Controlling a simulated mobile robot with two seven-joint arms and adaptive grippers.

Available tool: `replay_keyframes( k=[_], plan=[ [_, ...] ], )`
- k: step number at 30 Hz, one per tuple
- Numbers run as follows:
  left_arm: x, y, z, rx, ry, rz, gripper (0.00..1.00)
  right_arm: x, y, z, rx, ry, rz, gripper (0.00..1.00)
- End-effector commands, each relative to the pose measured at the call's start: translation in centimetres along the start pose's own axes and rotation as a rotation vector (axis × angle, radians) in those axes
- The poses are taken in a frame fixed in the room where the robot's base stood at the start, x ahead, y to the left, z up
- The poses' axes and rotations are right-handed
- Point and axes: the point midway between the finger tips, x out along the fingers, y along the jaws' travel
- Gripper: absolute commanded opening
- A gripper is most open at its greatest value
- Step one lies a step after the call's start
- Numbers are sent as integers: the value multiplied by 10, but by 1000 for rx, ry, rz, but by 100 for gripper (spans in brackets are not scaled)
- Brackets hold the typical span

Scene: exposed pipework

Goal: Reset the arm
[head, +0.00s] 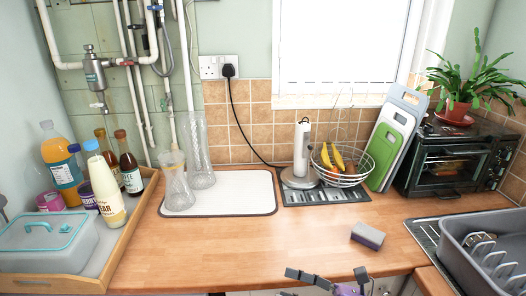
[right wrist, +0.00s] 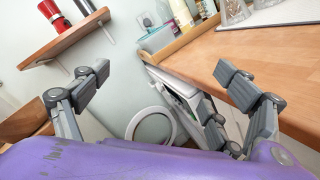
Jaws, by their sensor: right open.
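My right gripper (head: 326,275) shows at the bottom edge of the head view, in front of the wooden counter's front edge. Only its grey fingers and a bit of purple show there. In the right wrist view the right gripper (right wrist: 162,82) has its grey fingers spread wide apart, with nothing between them. The purple body fills the bottom of that view. My left gripper is in neither view.
A wooden tray (head: 130,235) holds bottles. A shelf (right wrist: 65,38) and a round door (right wrist: 150,112) show in the right wrist view.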

Motion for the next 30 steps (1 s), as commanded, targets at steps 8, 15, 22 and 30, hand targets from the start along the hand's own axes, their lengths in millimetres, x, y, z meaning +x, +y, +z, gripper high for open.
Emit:
replay_keyframes(
  k=[8, 15, 22, 30],
  plan=[
    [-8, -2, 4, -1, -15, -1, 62, -106, -87, -64, 1236, -895, -274, 88],
    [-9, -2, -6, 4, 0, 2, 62, -193, -101, -213, 1957, -1501, -379, 88],
    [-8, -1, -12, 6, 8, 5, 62, -220, -78, -298, 2273, -1819, -399, 88],
    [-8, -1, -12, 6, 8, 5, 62, -220, -78, -298, 2273, -1819, -399, 88]
  ],
)
